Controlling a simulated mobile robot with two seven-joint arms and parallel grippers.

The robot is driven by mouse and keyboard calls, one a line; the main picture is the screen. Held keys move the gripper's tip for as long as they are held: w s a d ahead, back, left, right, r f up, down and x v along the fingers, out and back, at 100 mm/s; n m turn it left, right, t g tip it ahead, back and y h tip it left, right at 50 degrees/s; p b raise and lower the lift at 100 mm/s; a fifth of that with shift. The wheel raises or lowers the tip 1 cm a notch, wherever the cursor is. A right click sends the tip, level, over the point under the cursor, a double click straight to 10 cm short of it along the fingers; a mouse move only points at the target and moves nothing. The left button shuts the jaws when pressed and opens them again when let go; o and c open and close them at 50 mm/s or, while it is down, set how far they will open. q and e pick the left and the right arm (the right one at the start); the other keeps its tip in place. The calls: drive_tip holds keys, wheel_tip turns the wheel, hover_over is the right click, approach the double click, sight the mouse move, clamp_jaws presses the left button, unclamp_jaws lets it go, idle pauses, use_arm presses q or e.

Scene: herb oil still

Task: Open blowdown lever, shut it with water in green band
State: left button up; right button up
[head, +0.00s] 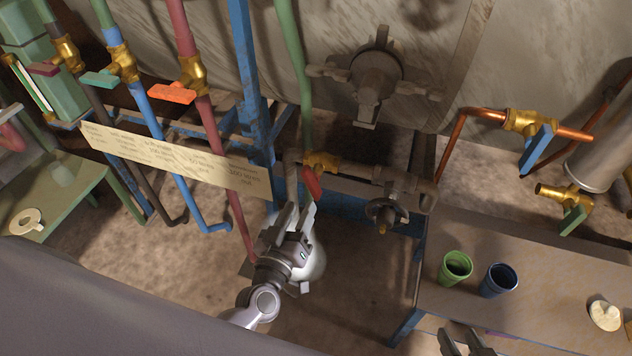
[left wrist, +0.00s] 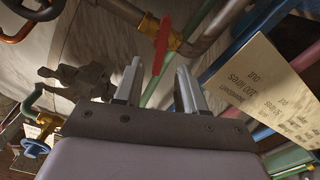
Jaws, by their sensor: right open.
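A red lever (head: 313,184) hangs from a brass valve (head: 322,162) at the foot of a green pipe; I cannot tell for sure that it is the blowdown lever. My left gripper (head: 294,212) is just below it, fingers apart and empty. In the left wrist view the red lever (left wrist: 162,46) stands beyond the gap between the open fingertips (left wrist: 158,78), apparently untouched. A tall gauge strip (head: 30,84) is at the far left; its water level and any green band are too small to read. My right gripper (head: 466,340) is open at the bottom edge.
A lettered board (head: 170,160) crosses the pipes left of my left gripper. Other levers include an orange one (head: 171,93) and a blue one (head: 537,148). A green cup (head: 455,267) and a blue cup (head: 499,280) stand on the right bench (head: 560,285).

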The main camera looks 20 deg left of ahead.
sight(310, 187)
use_arm(q)
drive_tip(key=shift+w+d+b, duration=0.1)
drive_tip(key=shift+w+b, duration=0.7)
drive_tip(key=shift+w, duration=2.65)
clamp_jaws()
